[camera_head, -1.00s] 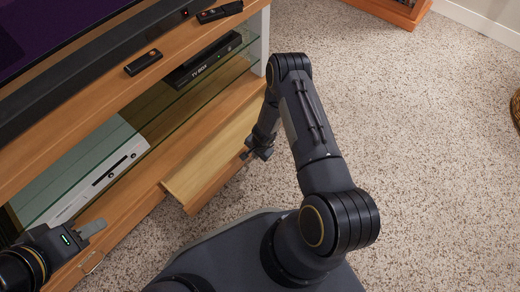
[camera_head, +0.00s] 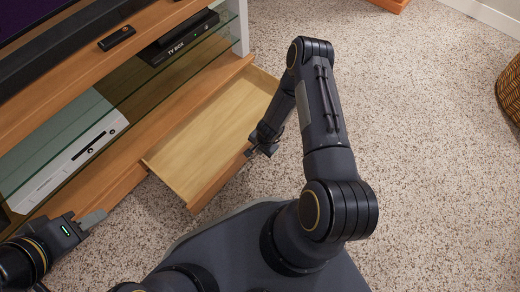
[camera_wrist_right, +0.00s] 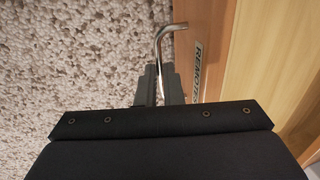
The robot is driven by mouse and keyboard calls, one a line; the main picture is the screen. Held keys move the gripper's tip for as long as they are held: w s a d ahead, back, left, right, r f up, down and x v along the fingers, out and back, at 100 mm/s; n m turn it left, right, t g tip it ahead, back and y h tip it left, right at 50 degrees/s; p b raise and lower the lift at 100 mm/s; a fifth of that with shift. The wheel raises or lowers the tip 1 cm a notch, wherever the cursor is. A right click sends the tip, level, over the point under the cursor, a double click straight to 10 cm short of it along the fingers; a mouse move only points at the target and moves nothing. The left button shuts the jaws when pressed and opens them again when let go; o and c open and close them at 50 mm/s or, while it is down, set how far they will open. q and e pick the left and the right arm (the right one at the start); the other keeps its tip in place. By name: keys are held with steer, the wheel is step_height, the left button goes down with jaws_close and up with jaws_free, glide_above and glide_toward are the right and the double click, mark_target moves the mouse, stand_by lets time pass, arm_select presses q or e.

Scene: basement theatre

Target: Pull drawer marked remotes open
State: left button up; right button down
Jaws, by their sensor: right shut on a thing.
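The drawer (camera_head: 205,143) under the TV stand is pulled well out, and its empty wooden inside shows in the head view. In the right wrist view its front (camera_wrist_right: 206,28) carries a "REMOTES" label (camera_wrist_right: 197,68) and a bent metal handle (camera_wrist_right: 160,42). My right gripper (camera_wrist_right: 163,84) is shut on the handle, which runs between its fingers. In the head view the right gripper (camera_head: 262,150) is at the drawer's front edge. My left gripper (camera_head: 88,221) is at the lower left, beside the stand; its finger opening is unclear.
The TV stand has glass shelves with a white console (camera_head: 68,160) and a TV box (camera_head: 180,38). A remote (camera_head: 117,38) lies on top. A wicker basket (camera_head: 510,90) stands at the far right. The speckled carpet (camera_head: 430,150) is mostly clear.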

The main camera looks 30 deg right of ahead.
steer(key=c, duration=1.6)
jaws_free()
steer(key=shift+o, duration=0.2)
step_height(320, 180, up, 8)
steer(key=s+p, duration=0.1)
steer(key=p, duration=0.2)
steer(key=shift+s+d+f+p, duration=0.15)
steer(key=shift+s+d+p, duration=0.05)
steer(key=shift+d+p, duration=0.1)
